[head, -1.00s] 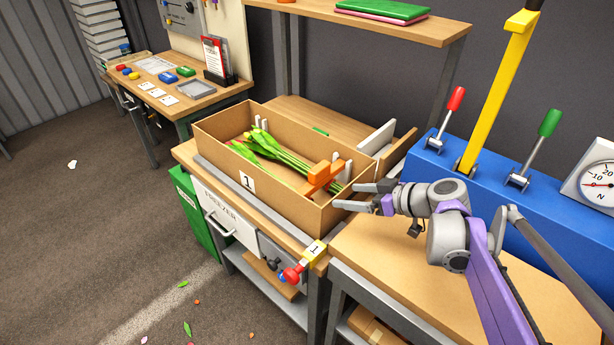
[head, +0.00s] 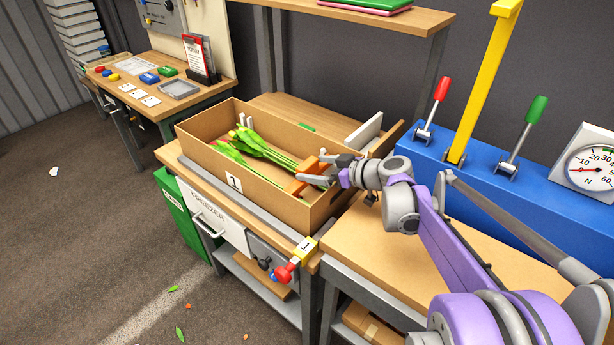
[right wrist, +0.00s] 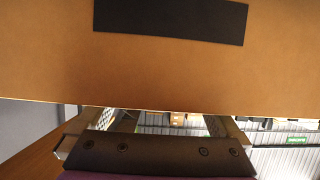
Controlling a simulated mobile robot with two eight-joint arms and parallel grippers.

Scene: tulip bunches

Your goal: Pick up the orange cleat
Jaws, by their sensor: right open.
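The orange cleat (head: 310,166) is in the right end of the open cardboard box (head: 200,155), beside the green tulip stems (head: 262,148). My right gripper (head: 322,169) is open over the right part of the box. Its fingertips are at the cleat and partly cover it; I cannot tell whether they touch it. In the right wrist view a broad orange-tan surface with a dark rectangle fills the top; I cannot tell what it is. My left gripper is not in view.
A blue console (head: 480,190) with red, green and yellow levers and a dial (head: 590,168) stands at the right. A bare wooden bench (head: 385,240) lies under my right arm. A shelf spans behind.

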